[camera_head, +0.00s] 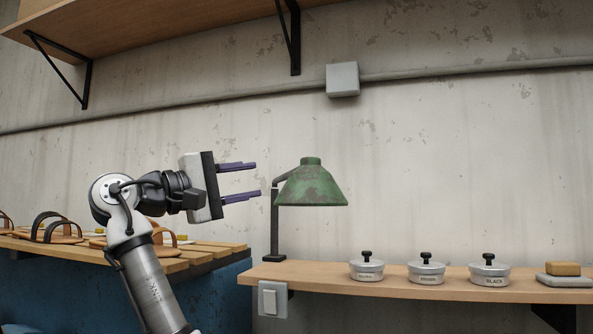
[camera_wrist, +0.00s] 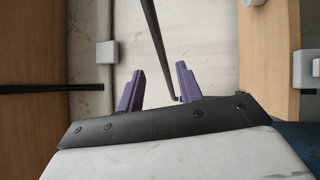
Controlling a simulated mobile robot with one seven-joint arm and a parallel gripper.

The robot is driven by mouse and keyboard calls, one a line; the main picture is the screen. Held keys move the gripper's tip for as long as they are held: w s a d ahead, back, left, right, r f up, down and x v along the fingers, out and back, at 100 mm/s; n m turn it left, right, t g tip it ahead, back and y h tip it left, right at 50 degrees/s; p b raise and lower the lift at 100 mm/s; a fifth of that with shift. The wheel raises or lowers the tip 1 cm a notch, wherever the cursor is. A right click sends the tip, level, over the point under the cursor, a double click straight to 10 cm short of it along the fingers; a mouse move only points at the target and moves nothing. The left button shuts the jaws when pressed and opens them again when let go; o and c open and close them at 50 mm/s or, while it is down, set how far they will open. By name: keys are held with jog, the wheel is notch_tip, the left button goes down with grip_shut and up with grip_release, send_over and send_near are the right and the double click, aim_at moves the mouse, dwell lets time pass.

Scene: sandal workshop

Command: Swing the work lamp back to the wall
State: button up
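The work lamp has a worn green shade (camera_head: 311,187) on a dark post (camera_head: 274,225) that rises from the left end of a wooden shelf. The shade hangs to the right of the post, above the shelf. My gripper (camera_head: 240,181) is to the left of the lamp, its two purple fingers apart and pointing right towards the post and shade. Nothing is between the fingers in the head view. In the wrist view my gripper (camera_wrist: 157,85) also shows open, with a thin dark rod (camera_wrist: 157,45) ahead of it. The green shade does not show in the wrist view.
Several lidded tins (camera_head: 426,272) and a small block on a grey slab (camera_head: 563,275) stand on the wooden shelf (camera_head: 320,276). A slatted bench (camera_head: 205,257) with sandals (camera_head: 65,233) is at left. An upper shelf (camera_head: 140,28) with black brackets, a pipe and a wall box (camera_head: 342,79) are above.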

aim_at(288, 174)
jog(key=p+x, duration=0.3)
jog(key=x, duration=0.7)
jog(key=shift+w+d, duration=0.2)
jog(key=shift+w, duration=0.1)
grip_shut()
